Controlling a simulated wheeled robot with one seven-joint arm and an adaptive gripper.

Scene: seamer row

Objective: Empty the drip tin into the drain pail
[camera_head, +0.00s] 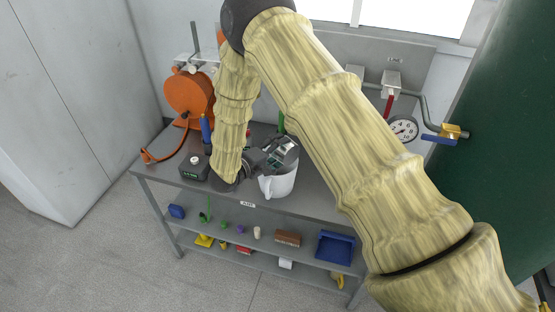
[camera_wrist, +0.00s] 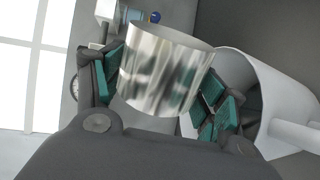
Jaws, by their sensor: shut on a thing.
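The drip tin (camera_wrist: 165,75), a shiny metal cylinder, sits between the finger pads of my gripper (camera_wrist: 165,88) in the wrist view. My gripper is shut on it. The tin's rim faces the top of that view, at an angle to the pail's axis, so the tin looks tilted relative to the pail. The drain pail (camera_head: 277,186) is white with a side handle and stands on the bench's front part. In the head view my gripper (camera_head: 283,150) is right over the pail's mouth and hides most of the tin. The pail's wall (camera_wrist: 288,88) shows close beside the right finger. The contents cannot be seen.
The grey bench (camera_head: 310,203) carries a dark box (camera_head: 194,168) with a green display, a blue-handled tool (camera_head: 206,128) and an orange reel (camera_head: 189,93). Small items and a blue tray (camera_head: 335,248) fill lower shelves.

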